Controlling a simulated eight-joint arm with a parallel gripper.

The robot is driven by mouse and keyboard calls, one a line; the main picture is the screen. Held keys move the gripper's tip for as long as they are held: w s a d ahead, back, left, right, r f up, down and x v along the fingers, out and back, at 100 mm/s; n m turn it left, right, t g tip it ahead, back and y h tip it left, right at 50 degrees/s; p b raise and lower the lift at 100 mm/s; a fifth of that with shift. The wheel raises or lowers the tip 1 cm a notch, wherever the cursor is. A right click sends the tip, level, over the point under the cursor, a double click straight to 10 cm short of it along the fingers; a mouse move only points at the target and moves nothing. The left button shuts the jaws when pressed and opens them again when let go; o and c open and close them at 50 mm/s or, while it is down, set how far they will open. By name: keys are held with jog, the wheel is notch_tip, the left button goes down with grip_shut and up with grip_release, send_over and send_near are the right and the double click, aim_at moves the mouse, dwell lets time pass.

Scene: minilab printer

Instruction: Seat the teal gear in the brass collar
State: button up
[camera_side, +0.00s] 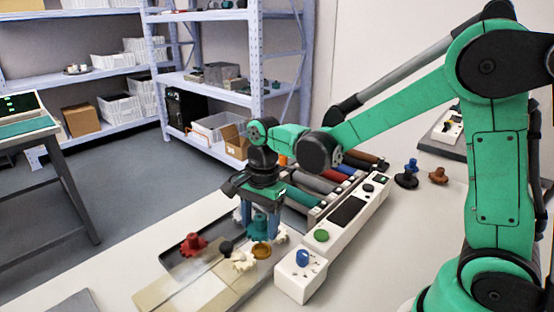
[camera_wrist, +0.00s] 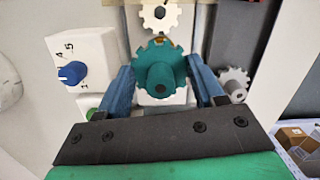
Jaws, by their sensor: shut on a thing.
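The teal gear (camera_wrist: 160,72) sits between the two blue fingers of my gripper (camera_wrist: 163,66) in the wrist view, and the fingers are shut on it. In the side view my gripper (camera_side: 261,226) points down and holds the teal gear (camera_side: 260,224) above the grey plate. The brass collar (camera_side: 262,250) shows just below and in front of the gear, which appears apart from it. In the wrist view the gear hides most of the collar; only small brass bits show at its upper edge.
A pale gear (camera_wrist: 233,82) is right of my fingers. A white control box with a blue knob (camera_side: 303,258) stands close on the right.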

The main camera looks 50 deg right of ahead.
jog(key=shift+f, duration=1.25)
jog(key=shift+f, duration=0.15)
jog(key=shift+f, duration=0.65)
jog(key=o, duration=1.4)
jog(key=shift+o, duration=0.2)
jog(key=shift+r, duration=0.1)
jog(key=shift+r, duration=4.4)
